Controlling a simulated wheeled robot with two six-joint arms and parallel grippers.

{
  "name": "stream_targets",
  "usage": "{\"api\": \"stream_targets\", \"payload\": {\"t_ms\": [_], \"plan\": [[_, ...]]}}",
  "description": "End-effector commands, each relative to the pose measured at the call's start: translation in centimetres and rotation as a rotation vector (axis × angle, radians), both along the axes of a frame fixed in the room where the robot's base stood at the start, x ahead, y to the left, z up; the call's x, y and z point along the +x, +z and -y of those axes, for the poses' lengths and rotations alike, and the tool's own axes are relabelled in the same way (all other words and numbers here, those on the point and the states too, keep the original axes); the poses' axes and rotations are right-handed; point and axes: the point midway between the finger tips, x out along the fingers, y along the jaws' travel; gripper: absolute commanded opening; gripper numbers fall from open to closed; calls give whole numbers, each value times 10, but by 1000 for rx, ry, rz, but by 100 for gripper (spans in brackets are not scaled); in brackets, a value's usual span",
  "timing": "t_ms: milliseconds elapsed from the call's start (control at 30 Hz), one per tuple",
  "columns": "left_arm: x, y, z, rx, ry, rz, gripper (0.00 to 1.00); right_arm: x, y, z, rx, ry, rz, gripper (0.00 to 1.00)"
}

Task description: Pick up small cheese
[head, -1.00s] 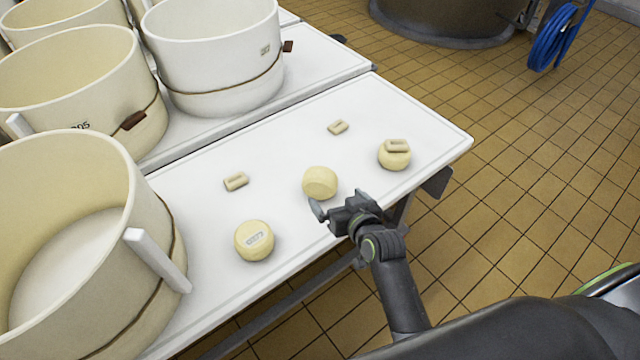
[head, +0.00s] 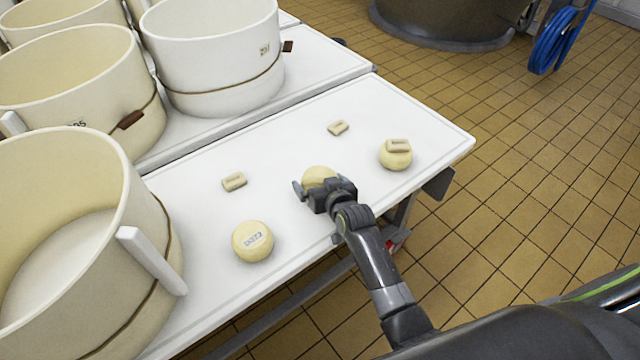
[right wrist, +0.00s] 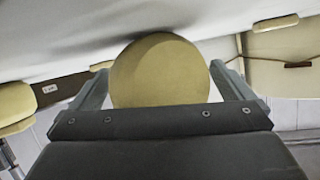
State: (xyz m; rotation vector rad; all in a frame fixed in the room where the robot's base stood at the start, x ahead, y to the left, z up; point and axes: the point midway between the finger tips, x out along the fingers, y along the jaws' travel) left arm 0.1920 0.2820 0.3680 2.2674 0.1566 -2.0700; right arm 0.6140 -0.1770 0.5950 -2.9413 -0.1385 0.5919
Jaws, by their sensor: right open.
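Three small round pale-yellow cheeses sit on the white table (head: 300,125). The middle cheese (head: 319,174) is partly hidden behind my right gripper (head: 325,187). In the right wrist view this cheese (right wrist: 160,72) lies between the two open fingers of the gripper (right wrist: 160,88), with a narrow gap at each side. A second cheese (head: 252,241), with a printed label on top, is at the front left. A third cheese (head: 395,157), with a small tan block (head: 397,145) on top, is at the right. My left gripper is not in view.
Small tan blocks lie on the table at the left (head: 234,182) and at the back (head: 338,128). Several large cream and white tubs (head: 85,240) stand along the left. A blue hose (head: 551,45) hangs at the top right. The tiled floor to the right is clear.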

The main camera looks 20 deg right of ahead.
Motion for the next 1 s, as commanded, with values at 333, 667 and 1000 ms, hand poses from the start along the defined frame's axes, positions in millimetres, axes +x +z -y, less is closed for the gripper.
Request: {"api": "stream_targets", "payload": {"t_ms": [333, 667, 1000], "plan": [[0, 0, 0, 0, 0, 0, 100, 0, 0, 0, 0, 0, -1, 83], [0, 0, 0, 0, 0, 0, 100, 1, 1, 0, 1, 0, 3, 48], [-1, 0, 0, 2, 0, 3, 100, 1, 10, 0, 1, 0, 3, 48]]}}
